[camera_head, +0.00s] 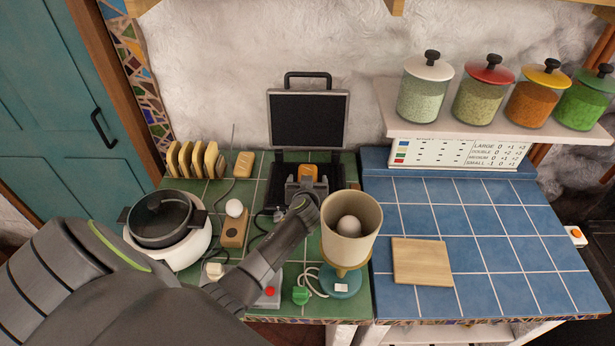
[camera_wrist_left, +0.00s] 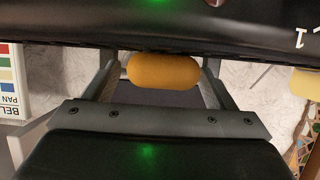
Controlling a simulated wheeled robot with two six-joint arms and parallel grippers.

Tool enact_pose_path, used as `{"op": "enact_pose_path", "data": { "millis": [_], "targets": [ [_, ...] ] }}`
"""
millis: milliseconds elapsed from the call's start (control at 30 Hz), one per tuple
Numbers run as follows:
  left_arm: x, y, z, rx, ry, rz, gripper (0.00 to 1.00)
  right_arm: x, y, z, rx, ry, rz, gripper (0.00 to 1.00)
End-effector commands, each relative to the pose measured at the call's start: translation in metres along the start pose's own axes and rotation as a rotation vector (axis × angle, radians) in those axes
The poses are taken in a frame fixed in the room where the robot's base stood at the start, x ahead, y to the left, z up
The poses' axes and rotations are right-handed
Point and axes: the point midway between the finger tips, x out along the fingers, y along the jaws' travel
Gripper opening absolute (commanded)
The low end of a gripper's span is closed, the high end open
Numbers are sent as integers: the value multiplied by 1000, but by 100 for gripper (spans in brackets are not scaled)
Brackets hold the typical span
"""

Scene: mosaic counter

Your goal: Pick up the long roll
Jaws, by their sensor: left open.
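An orange-brown, rounded elongated roll (camera_head: 308,171) lies on the dark lower plate of the open press (camera_head: 309,120). In the left wrist view the roll (camera_wrist_left: 163,71) sits between my two fingers, with gaps at both ends. My left gripper (camera_head: 306,180) is open over the press and around the roll; I cannot tell whether a finger touches it. My gripper hides part of the roll and lower plate. A tan scored bread piece (camera_head: 244,164) lies on the green tiles left of the press. My right gripper is not in view.
Left of the press stand a toast rack (camera_head: 195,160) and a white pot cooker (camera_head: 167,222). A beige cup-topped device (camera_head: 350,230) stands close right of my left arm. A wooden board (camera_head: 421,262) lies on blue tiles, otherwise mostly clear. Jars line the shelf (camera_head: 490,128).

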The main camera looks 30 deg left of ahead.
Motion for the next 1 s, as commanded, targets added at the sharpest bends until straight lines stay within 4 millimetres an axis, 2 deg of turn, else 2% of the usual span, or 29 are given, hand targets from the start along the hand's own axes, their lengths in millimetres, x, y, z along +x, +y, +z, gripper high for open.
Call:
{"op": "enact_pose_path", "data": {
  "millis": [200, 467, 733, 1000],
  "targets": [
    [13, -1, 0, 1, 0, 0, 78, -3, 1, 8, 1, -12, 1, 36],
    [14, -1, 0, 0, 0, 0, 78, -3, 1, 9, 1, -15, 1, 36],
    [14, -1, 0, 1, 0, -1, 45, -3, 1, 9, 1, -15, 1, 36],
    [14, 0, 0, 1, 0, 0, 45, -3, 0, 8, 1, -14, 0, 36]
  ]
}}
